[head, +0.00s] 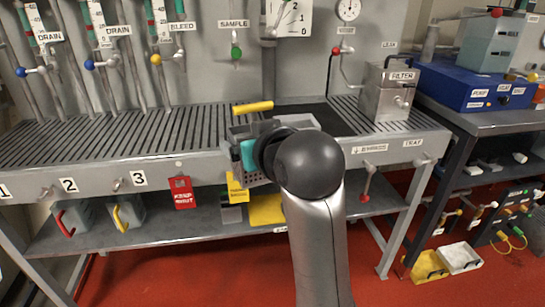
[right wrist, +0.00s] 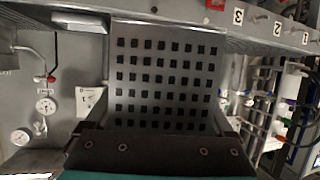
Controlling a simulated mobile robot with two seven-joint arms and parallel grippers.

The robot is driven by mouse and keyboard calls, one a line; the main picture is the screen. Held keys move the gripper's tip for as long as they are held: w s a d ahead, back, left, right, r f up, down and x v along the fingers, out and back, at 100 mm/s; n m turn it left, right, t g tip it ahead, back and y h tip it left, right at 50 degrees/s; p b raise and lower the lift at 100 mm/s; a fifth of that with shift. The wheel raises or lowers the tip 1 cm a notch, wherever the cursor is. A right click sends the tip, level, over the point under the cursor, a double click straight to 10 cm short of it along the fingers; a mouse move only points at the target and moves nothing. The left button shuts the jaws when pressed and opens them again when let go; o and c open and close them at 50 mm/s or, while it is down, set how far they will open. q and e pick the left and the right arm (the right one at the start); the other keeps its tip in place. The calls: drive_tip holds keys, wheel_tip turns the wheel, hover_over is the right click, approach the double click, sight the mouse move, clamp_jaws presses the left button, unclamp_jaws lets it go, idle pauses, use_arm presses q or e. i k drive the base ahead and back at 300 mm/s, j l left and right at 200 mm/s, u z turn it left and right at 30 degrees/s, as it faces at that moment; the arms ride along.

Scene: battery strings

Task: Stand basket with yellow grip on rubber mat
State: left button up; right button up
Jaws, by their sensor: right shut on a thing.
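The basket with the yellow grip (head: 253,106) is a grey metal box at the bench's front edge in the head view, largely hidden by my right arm. Its wall with rows of square holes (right wrist: 165,75) fills the middle of the right wrist view. My right gripper (head: 250,152) is shut on the basket; its dark jaw part shows at the bottom of the wrist view (right wrist: 160,150). The rubber mat (head: 342,118) is a dark square on the bench top, just behind and right of the basket, partly covered by it. My left gripper is not in view.
A metal FILTER box (head: 385,95) stands right of the mat. The slatted bench top (head: 120,135) is clear to the left. Valves and gauges (head: 348,10) line the back panel. Handled containers (head: 75,217) and a yellow item (head: 266,210) are on the lower shelf.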

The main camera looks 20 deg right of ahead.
sight(319, 111)
drive_tip(key=i+l+z, duration=0.75)
